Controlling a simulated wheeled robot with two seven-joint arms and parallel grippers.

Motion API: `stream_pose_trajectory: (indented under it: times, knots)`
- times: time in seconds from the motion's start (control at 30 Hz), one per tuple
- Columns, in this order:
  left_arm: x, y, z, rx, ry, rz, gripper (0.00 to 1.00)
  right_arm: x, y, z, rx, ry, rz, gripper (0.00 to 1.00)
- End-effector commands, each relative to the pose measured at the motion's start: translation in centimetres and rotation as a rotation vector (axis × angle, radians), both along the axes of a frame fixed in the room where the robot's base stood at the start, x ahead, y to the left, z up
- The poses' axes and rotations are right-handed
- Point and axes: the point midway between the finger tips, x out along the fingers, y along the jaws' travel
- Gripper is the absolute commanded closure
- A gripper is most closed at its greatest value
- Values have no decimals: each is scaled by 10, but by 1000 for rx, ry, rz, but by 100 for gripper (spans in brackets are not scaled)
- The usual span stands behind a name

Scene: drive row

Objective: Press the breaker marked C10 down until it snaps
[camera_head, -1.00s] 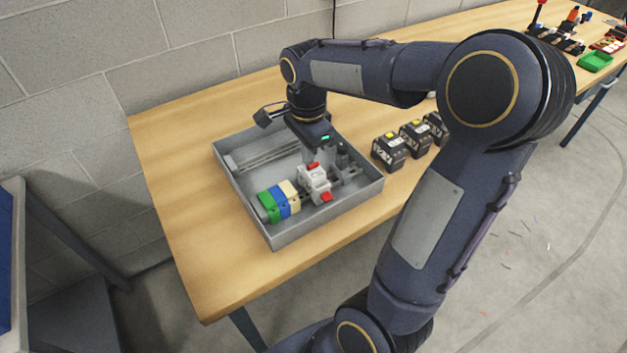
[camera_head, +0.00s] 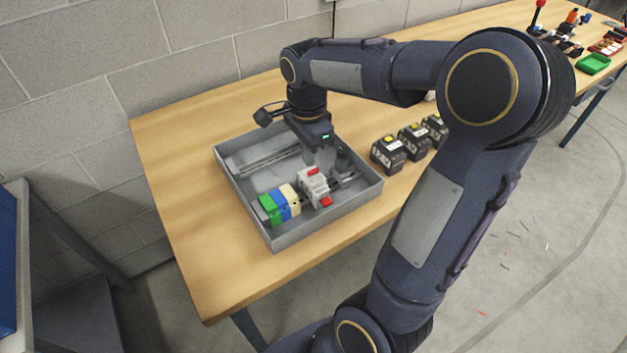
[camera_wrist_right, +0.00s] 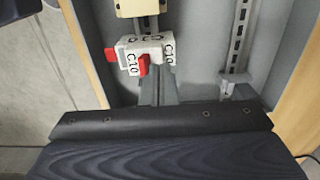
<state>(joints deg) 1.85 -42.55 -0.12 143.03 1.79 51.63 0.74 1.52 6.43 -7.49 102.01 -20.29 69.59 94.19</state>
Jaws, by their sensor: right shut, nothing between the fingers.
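The breaker marked C10 (camera_head: 314,188) is a white block with red parts, sitting at the rail in the grey metal tray. In the right wrist view the breaker (camera_wrist_right: 151,48) shows C10 labels at the top centre. Its seat on the rail is too small to judge. My right gripper (camera_head: 321,164) points down just behind the breaker's upper end and is shut and empty. In the right wrist view the fingers (camera_wrist_right: 158,88) lie close to the breaker's near edge; whether they touch it I cannot tell. My left gripper is not in view.
Green, blue and cream terminal blocks (camera_head: 279,203) stand beside the breaker on the rail. The tray's walls (camera_head: 330,218) surround them. Black battery-like boxes (camera_head: 388,154) stand right of the tray. The wooden table (camera_head: 175,190) is clear at left and front.

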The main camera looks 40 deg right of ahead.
Motion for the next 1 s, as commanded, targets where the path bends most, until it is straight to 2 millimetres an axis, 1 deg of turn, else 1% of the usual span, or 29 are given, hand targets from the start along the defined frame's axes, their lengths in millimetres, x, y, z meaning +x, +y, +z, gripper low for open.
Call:
stream_pose_trajectory:
  times: [0.03,0.7,0.8,1.0]
  knots:
    - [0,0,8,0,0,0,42,0,0,9,0,-1,0,100]
    - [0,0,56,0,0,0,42,0,0,62,0,0,0,100]
    - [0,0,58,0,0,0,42,0,0,65,0,0,0,100]
    - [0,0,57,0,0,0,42,0,0,64,0,0,0,100]
